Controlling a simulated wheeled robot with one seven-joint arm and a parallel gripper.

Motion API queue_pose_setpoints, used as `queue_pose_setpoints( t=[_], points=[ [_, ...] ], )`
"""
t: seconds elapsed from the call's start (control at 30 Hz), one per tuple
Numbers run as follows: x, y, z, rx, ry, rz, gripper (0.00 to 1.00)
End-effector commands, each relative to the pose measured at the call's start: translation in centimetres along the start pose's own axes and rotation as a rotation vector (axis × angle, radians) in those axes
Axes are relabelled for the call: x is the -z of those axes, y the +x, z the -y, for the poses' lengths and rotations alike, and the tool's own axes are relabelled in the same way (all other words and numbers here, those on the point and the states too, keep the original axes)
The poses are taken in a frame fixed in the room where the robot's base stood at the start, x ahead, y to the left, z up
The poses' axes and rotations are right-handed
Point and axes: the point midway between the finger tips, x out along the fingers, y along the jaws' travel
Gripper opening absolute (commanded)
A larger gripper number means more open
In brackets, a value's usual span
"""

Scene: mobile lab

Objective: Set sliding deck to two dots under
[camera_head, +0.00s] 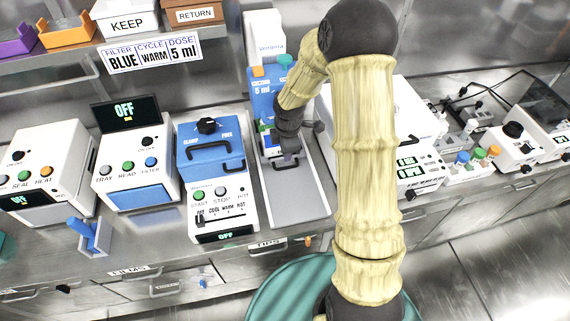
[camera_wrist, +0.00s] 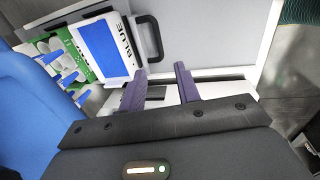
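The machine with the sliding deck stands at the back of the bench, left of my arm. Its long grey track (camera_head: 292,200) runs toward the front edge. In the wrist view the deck carries a white-framed blue plate marked BLUE (camera_wrist: 98,50) beside a green rack with blue pieces (camera_wrist: 65,65). A black handle (camera_wrist: 150,38) stands at the deck's edge. My gripper (camera_wrist: 160,80) is open, its two purple fingers apart with nothing clearly between them. The handle is just beyond the fingertips. In the head view my gripper (camera_head: 287,148) is low over the deck and partly hides it. I cannot make out any dot marks.
A blue-topped machine with a black handle (camera_head: 207,150) stands close on the left. A white machine with green displays (camera_head: 425,165) stands on the right behind my arm. A sign reads BLUE, WARM, 5 ml (camera_head: 150,53). Drawers line the bench front.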

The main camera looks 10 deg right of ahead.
Motion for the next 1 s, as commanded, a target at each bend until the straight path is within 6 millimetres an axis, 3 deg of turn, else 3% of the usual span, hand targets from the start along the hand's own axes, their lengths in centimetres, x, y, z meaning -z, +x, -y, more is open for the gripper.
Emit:
queue_pose_setpoints(
  t=[0.4,0.6,1.0],
  points=[
    [0.2,7.1,0.1,0.003,-0.004,0.000,0.33],
    [0.3,9.5,0.0,0.002,-0.004,0.000,0.33],
    [0.5,10.2,0.0,-0.001,-0.009,-0.002,0.31]
  ],
)
